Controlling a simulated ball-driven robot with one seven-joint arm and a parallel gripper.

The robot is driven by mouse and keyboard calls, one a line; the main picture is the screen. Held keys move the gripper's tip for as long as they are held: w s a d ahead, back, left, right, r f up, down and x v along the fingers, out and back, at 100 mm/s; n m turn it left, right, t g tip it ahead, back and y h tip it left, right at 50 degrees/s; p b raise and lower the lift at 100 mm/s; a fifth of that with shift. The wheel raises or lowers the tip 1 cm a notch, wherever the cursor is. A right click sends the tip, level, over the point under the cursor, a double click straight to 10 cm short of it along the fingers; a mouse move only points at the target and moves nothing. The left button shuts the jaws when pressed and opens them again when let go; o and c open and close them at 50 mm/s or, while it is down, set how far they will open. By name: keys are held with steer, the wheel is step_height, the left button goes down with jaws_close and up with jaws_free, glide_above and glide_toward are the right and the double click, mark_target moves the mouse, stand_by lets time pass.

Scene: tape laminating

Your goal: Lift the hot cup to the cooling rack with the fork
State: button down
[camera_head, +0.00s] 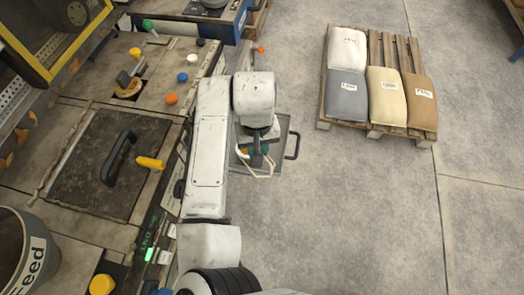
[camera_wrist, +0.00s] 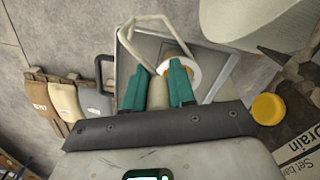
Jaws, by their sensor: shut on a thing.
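My gripper (camera_wrist: 156,82) has teal fingers shut on the handle (camera_wrist: 158,96) of a fork-like tool. The tool's pale looped prong (camera_wrist: 148,22) reaches ahead of the fingers; pale prongs also show in the head view (camera_head: 262,174) below my wrist. A round white-rimmed thing with an orange-brown inside (camera_wrist: 194,77), possibly the cup, shows just beyond the fingers, partly hidden by the right one. I cannot tell whether the prong touches it. A grey tray-like panel (camera_wrist: 218,84) lies beneath; it also shows in the head view (camera_head: 282,128). I cannot make out a cooling rack.
The grey panel has a dark handle (camera_head: 293,146) on its right. A machine bench with a dark lid (camera_head: 95,165) and several coloured knobs stands at left. A bucket marked Feed (camera_head: 35,255) is at lower left. A pallet with sacks (camera_head: 376,133) stands on otherwise open floor at right.

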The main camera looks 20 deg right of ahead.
steer(key=shift+w+a+b, duration=0.2)
steer(key=shift+w+a, duration=0.05)
steer(key=shift+w, duration=0.85)
steer(key=shift+w+a+b, duration=0.2)
steer(key=shift+w+a, duration=0.05)
steer(key=shift+w, duration=0.85)
steer(key=shift+s+p, duration=0.15)
steer(key=shift+p, duration=0.25)
steer(key=shift+r, duration=0.15)
step_height(320, 180, up, 7)
steer(key=p, duration=0.7)
steer(key=shift+r, duration=0.15)
stand_by(0.3)
steer(key=s+d+r, duration=0.3)
steer(key=d+r, duration=0.1)
steer(key=r, duration=0.2)
steer(key=shift+s+d, duration=0.25)
steer(key=shift+d, duration=0.15)
stand_by(1.0)
